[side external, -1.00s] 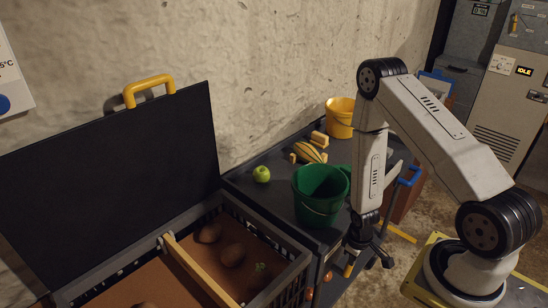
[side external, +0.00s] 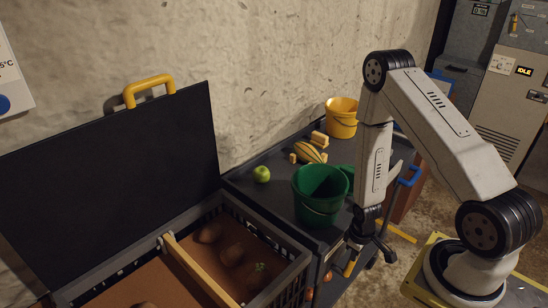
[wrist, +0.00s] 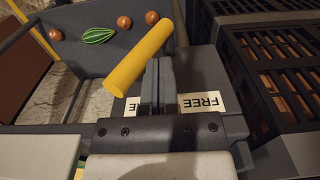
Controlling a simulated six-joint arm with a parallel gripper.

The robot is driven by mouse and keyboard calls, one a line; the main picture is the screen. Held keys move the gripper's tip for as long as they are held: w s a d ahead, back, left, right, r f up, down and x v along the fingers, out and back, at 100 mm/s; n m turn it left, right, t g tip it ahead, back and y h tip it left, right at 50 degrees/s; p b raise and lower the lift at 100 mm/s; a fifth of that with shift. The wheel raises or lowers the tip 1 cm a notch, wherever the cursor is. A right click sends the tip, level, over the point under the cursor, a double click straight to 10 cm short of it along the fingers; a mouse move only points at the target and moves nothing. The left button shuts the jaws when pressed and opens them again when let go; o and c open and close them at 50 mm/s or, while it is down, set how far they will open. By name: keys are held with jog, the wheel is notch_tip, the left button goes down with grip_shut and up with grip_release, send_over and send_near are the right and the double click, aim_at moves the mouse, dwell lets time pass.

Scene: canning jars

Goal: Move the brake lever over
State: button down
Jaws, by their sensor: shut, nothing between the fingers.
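The brake lever's yellow handle (wrist: 138,62) slants across the middle of the wrist view. It also shows as a small yellow piece in the side view (side external: 350,268), low at the trolley's near end. My gripper (wrist: 159,66) is shut and empty, its dark fingers close to the handle's right side in the wrist view. I cannot tell whether they touch it. A white plate reading FREE (wrist: 203,102), upside down, lies right of the fingers. Another white label (wrist: 133,104) is left of them, partly hidden. In the side view my gripper (side external: 372,256) hangs low beside the trolley.
The dark trolley top (side external: 270,205) carries a green bucket (side external: 319,195), a yellow bucket (side external: 341,117), a green apple (side external: 262,174) and a striped squash (side external: 308,152). A lidded crate (side external: 292,275) with potatoes stands left. Slatted crates (wrist: 275,80) are right in the wrist view.

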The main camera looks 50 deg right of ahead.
jog(key=shift+a+r, duration=0.2)
jog(key=shift+r, duration=1.15)
jog(key=shift+a+r, duration=0.2)
jog(key=shift+r, duration=1.15)
jog(key=shift+r, duration=0.1)
jog(key=w+a+r+t, duration=0.1)
jog(key=a+r, duration=0.4)
jog(key=r, duration=0.5)
jog(key=w+a+r+t, duration=0.1)
jog(key=w+a+r, duration=0.3)
jog(key=r, duration=0.7)
jog(key=shift+a+t, duration=0.3)
jog(key=shift+a, duration=0.2)
